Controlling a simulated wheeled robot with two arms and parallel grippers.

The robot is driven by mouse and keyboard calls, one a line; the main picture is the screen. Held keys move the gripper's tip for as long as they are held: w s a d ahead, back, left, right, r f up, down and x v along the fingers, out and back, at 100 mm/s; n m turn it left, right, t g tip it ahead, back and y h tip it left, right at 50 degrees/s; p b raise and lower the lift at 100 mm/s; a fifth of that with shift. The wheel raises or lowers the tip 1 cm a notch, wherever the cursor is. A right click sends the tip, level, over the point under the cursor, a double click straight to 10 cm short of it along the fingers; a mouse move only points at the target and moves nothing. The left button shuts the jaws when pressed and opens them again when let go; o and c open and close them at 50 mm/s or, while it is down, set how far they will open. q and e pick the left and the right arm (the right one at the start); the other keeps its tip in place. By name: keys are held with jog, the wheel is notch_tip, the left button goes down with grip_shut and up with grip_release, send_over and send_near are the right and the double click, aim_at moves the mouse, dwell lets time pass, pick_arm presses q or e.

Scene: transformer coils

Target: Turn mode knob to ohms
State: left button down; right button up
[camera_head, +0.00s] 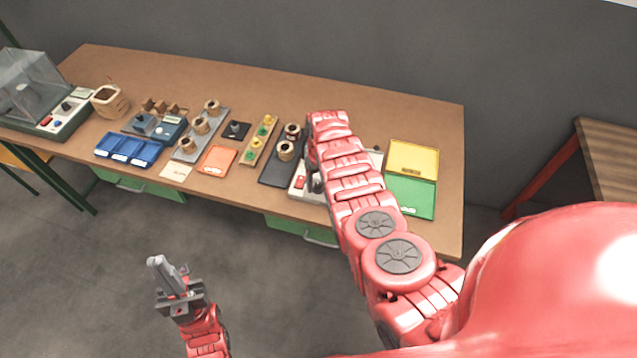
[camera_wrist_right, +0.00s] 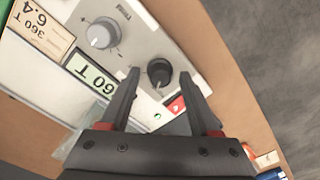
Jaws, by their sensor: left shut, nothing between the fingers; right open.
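A light-grey instrument (camera_wrist_right: 135,40) fills much of the right wrist view. It carries a pale grey knob (camera_wrist_right: 101,35), a black knob (camera_wrist_right: 159,72), a red button (camera_wrist_right: 177,105) and a display reading 60 T (camera_wrist_right: 92,74). I cannot tell which knob sets the mode. My right gripper (camera_wrist_right: 159,76) is open, with its fingertips on either side of the black knob; contact is not clear. In the head view the instrument (camera_head: 296,192) is mostly hidden under my right arm. My left gripper (camera_head: 166,266) is shut and empty, away from the table over the floor.
Yellow (camera_head: 412,158) and green (camera_head: 410,196) trays lie right of the instrument. A dark tray with coils (camera_head: 275,170) lies close to its left. Blue bins (camera_head: 128,149) and a clear-covered machine (camera_head: 35,90) stand further left. The table's back strip is clear.

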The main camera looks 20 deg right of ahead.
dwell(0.3)
grip_shut()
jog(key=shift+m, duration=2.3)
jog(key=m+b, duration=0.2)
jog(key=m, duration=0.2)
jog(key=shift+f, duration=0.15)
jog(key=shift+m+b, duration=0.75)
jog(key=shift+m, duration=0.85)
